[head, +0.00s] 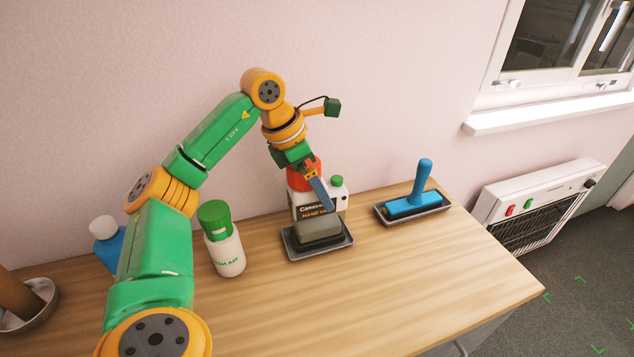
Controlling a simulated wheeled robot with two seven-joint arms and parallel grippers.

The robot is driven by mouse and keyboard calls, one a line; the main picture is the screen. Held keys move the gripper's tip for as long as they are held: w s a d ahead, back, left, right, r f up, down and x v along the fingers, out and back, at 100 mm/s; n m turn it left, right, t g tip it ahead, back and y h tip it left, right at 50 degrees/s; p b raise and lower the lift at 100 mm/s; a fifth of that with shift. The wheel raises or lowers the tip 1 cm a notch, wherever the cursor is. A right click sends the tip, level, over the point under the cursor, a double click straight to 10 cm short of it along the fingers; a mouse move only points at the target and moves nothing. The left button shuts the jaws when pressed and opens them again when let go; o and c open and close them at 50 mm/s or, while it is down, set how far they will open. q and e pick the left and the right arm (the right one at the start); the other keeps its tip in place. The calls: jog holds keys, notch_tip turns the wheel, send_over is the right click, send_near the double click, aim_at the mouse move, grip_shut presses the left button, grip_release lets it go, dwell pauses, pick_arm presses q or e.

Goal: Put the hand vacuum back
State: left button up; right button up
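A white container with an orange-red upper part (299,182) stands at the back middle of the table. A grey block (320,229) sits in a dark tray (291,248) just in front of the container. My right gripper is not in view.
A white bottle with a green cap (223,251) stands left of the tray. A blue-handled tool (424,180) rests in another dark tray (442,208) to the right. A blue bottle (107,247) and a metal bowl (39,314) are at left. The front right of the wooden table (430,285) is clear.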

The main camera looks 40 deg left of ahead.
pick_arm(q)
jog(key=p+v, duration=0.4)
jog(key=v, duration=0.7)
jog(key=shift+d+r+p, duration=0.1)
jog(key=shift+r+p, duration=0.2)
jog(key=shift+r, duration=0.1)
jog(key=shift+s+r, duration=0.25)
